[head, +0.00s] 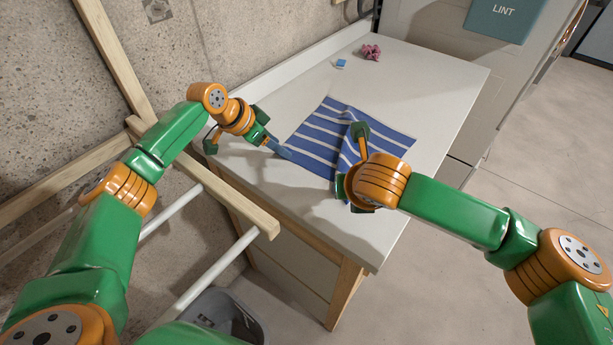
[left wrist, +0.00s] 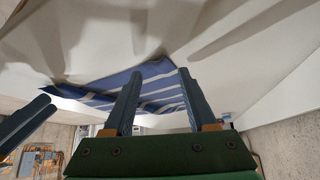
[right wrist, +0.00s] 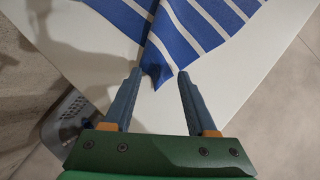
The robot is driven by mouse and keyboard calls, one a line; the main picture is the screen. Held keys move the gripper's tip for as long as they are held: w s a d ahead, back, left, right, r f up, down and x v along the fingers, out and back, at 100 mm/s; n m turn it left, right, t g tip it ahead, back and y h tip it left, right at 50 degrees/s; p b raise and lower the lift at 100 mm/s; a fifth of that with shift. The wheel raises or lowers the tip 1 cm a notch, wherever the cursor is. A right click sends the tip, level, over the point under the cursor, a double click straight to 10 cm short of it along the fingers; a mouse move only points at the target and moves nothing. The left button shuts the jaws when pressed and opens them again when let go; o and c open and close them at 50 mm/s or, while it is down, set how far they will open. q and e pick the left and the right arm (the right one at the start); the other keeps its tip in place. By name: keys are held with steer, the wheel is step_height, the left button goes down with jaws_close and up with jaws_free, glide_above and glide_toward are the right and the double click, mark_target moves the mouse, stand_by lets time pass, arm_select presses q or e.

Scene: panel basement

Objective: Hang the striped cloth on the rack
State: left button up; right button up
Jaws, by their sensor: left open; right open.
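The blue and white striped cloth (head: 315,135) lies on the white table top with a fold down its middle. My left gripper (head: 283,153) is open at the cloth's left edge; in the left wrist view the cloth (left wrist: 105,97) shows beyond its fingers (left wrist: 160,74). My right gripper is open over the cloth's near side, its fingers mostly hidden by my wrist in the head view. In the right wrist view a cloth corner (right wrist: 157,72) lies between or just beyond its fingertips (right wrist: 158,74); contact is unclear. The wooden rack (head: 235,203) with pale rods stands left of the table.
A small blue and white block (head: 341,63) and a pink scrunchie (head: 371,51) lie at the table's far end. A grey basket (head: 225,312) stands on the floor below the rack. A concrete wall (head: 240,45) runs behind. The table's right side is clear.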

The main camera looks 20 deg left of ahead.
arm_select(q)
steer(key=shift+f+b, duration=0.4)
arm_select(e)
steer(key=shift+f, duration=0.45)
steer(key=shift+f, duration=0.15)
steer(key=shift+f, duration=0.35)
arm_select(q)
jaws_close()
arm_select(e)
jaws_close()
arm_select(q)
steer(key=shift+r, duration=0.1)
